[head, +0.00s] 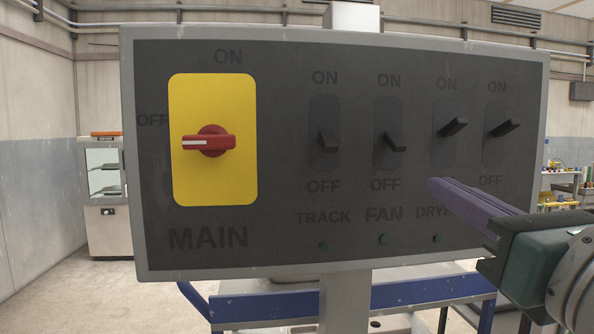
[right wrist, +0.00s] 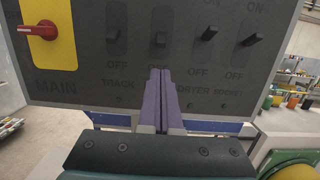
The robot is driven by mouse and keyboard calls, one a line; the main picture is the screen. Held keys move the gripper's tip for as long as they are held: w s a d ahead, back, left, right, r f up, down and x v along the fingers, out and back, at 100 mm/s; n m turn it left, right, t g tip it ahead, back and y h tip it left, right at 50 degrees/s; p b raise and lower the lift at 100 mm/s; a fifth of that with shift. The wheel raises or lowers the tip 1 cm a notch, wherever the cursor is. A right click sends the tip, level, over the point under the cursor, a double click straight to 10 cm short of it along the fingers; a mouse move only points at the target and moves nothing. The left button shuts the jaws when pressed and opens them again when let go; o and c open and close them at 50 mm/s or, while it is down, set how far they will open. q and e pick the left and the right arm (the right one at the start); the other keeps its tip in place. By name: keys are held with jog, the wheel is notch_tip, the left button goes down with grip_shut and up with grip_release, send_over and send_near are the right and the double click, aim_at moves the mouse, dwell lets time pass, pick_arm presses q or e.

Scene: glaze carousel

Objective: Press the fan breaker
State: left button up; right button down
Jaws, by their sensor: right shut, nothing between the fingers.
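The dark control panel (head: 285,60) fills most of the head view. The fan breaker (head: 394,143) is a black lever above the word FAN, and its lever is tilted down toward OFF. It also shows in the right wrist view (right wrist: 159,40). My right gripper (head: 436,185) has purple fingers, shut together and empty. In the head view its tips are to the lower right of the fan breaker, over the area above DRYER. In the right wrist view its tips (right wrist: 160,73) show just below the fan breaker. I cannot tell whether they touch the panel. My left gripper is not in view.
The track breaker (head: 328,143) is also tilted down. The dryer breaker (head: 453,128) and the far-right breaker (head: 505,128) are tilted up. The red main switch (head: 209,141) on its yellow plate points sideways to OFF. A blue-edged frame (head: 260,309) is behind the panel post.

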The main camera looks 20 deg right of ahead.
aim_at(395, 142)
jog(key=p+x, duration=0.2)
jog(key=x, duration=0.8)
jog(key=shift+d, duration=0.1)
jog(key=shift+p, duration=0.3)
